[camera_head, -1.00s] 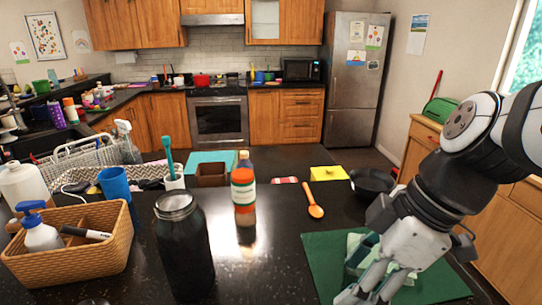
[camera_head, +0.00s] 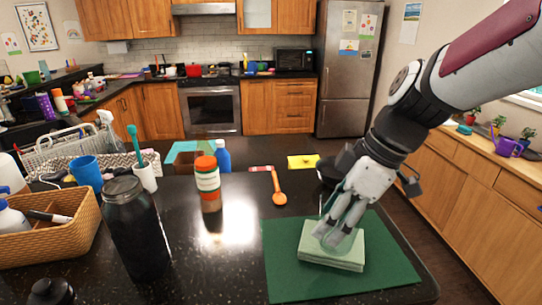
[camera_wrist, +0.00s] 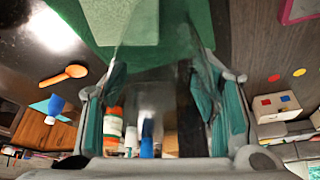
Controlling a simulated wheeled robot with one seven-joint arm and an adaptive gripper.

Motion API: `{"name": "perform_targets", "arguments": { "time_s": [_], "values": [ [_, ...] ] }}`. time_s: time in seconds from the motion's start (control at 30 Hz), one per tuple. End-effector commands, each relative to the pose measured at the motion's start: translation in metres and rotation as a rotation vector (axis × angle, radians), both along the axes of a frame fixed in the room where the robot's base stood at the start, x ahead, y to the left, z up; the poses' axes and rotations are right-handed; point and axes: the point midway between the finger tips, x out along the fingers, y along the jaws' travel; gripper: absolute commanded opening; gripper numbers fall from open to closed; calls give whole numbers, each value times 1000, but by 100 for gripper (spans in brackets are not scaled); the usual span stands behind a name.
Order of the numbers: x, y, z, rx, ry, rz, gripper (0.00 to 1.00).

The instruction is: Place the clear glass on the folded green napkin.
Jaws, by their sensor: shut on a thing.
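My gripper (camera_head: 338,236) is shut on the clear glass (camera_head: 326,232), which is faint and see-through between the fingers in the head view. The folded green napkin (camera_head: 328,260) is a pale green stack lying on a dark green mat (camera_head: 385,272). The glass is over the napkin; I cannot tell whether its base touches it. In the wrist view, my gripper (camera_wrist: 165,95) has teal-padded fingers on both sides of the barely visible glass, and the pale napkin (camera_wrist: 120,22) shows beyond.
An orange spoon (camera_head: 278,188) lies behind the mat. An orange-capped bottle (camera_head: 207,184) and a tall black bottle (camera_head: 137,230) stand to the left. A wicker basket (camera_head: 45,242) is at far left. The front counter between bottle and mat is clear.

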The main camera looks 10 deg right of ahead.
Motion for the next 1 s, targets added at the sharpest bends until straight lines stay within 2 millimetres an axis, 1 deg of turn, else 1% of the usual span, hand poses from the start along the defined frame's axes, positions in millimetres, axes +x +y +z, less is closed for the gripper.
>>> {"name": "perform_targets", "arguments": {
  "time_s": [0.03,0.1,0.2,0.3,0.43,0.6,0.7,1.0],
  "values": [
    [10,-4,-1,0,3,-1,20],
    [23,-9,-2,0,3,-1,20],
    [37,-15,-3,0,2,-1,20],
    [45,-18,-4,-1,1,-1,20],
    [48,-19,-9,1,2,0,20],
    [47,-19,-31,1,4,1,20],
    [48,-19,-39,1,2,1,20],
    [49,-19,-41,-1,-1,1,20]
  ]
}}
